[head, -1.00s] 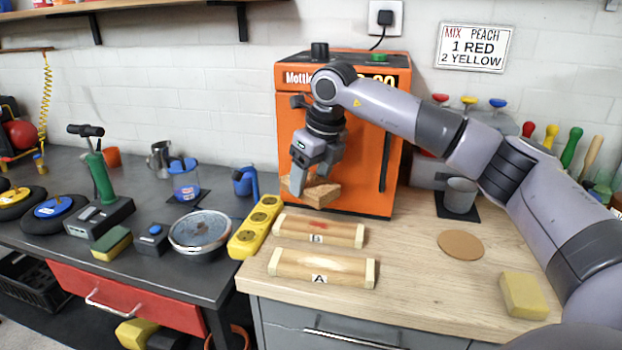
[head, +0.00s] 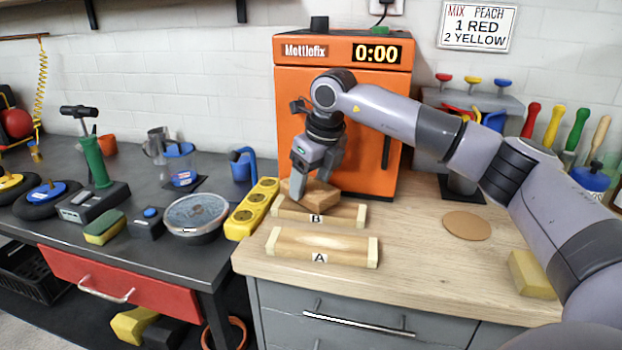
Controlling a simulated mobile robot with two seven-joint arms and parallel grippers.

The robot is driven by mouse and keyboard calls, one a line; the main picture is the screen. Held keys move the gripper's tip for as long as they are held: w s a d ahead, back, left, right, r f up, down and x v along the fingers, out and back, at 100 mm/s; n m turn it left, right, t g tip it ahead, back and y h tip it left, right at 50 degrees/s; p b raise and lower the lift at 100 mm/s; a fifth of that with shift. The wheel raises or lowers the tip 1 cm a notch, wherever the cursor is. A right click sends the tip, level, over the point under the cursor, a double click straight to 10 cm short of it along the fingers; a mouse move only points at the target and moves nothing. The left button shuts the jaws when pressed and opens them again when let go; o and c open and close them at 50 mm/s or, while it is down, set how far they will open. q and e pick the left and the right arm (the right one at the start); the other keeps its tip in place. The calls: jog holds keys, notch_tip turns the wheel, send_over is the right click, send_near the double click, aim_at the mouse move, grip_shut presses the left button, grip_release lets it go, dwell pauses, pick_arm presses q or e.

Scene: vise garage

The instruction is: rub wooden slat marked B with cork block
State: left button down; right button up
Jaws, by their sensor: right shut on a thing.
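The wooden slat marked B (head: 345,212) lies on the light wood bench top, in front of the orange oven, with pale end blocks. My right gripper (head: 309,182) is shut on the cork block (head: 318,195). The block is over the left half of slat B and looks to be resting on it; it hides the middle of the slat's top where a red mark showed earlier. The slat marked A (head: 320,246) lies parallel to B, nearer the front edge. My left gripper is out of view.
The orange oven (head: 290,130) stands right behind slat B. A yellow socket strip (head: 251,209) lies just left of the slats. A round cork mat (head: 467,226) and a yellow block (head: 531,274) are to the right. The bench between is clear.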

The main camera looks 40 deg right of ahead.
aim_at(325, 187)
dwell(0.5)
jog(key=shift+f+b, duration=0.65)
jog(key=shift+f, duration=0.4)
jog(key=shift+s+d, duration=1.4)
jog(key=shift+s, duration=0.1)
jog(key=shift+w+a+r+p, duration=0.1)
jog(key=shift+w+a+p, duration=0.25)
jog(key=shift+w+a, duration=0.2)
jog(key=shift+w+a+p, duration=0.5)
jog(key=shift+w+a, duration=0.35)
jog(key=shift+w, duration=0.1)
